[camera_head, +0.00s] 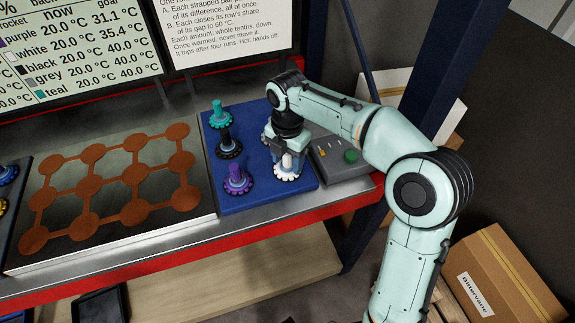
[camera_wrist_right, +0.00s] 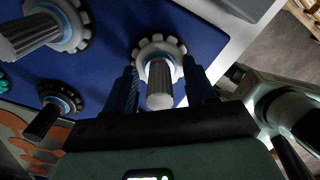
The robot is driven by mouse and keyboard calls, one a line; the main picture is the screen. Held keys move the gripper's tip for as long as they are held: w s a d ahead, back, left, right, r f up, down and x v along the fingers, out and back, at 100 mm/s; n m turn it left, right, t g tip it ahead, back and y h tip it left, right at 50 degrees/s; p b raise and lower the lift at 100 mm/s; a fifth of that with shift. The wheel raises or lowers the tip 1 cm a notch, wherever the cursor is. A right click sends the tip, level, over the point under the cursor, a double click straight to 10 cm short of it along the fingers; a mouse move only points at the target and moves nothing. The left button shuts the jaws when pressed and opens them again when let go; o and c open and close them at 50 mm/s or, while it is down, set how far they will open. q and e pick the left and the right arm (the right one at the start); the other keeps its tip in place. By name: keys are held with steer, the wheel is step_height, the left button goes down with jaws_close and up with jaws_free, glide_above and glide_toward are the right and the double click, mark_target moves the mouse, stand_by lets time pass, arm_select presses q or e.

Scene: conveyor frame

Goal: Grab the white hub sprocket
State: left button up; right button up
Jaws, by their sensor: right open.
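The white hub sprocket (camera_head: 287,172) stands upright at the front right of the blue mat, its toothed base on the mat. My right gripper (camera_head: 287,151) is above it, pointing down. In the right wrist view the white sprocket (camera_wrist_right: 160,50) sits between the two fingers of my right gripper (camera_wrist_right: 161,72). The fingers are open, one on each side of its hub, and I see gaps on both sides. The gripper partly hides the sprocket in the head view. My left gripper is not in view.
On the blue mat (camera_head: 223,200) also stand a purple (camera_head: 238,182), a black (camera_head: 229,147) and a teal sprocket (camera_head: 219,117). A grey sprocket (camera_wrist_right: 50,28) is close by, mostly behind my gripper. A grey box with a green button (camera_head: 351,156) is right; an orange rack (camera_head: 88,190) is left.

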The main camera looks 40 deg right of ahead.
jaws_close()
steer(key=shift+r, duration=0.1)
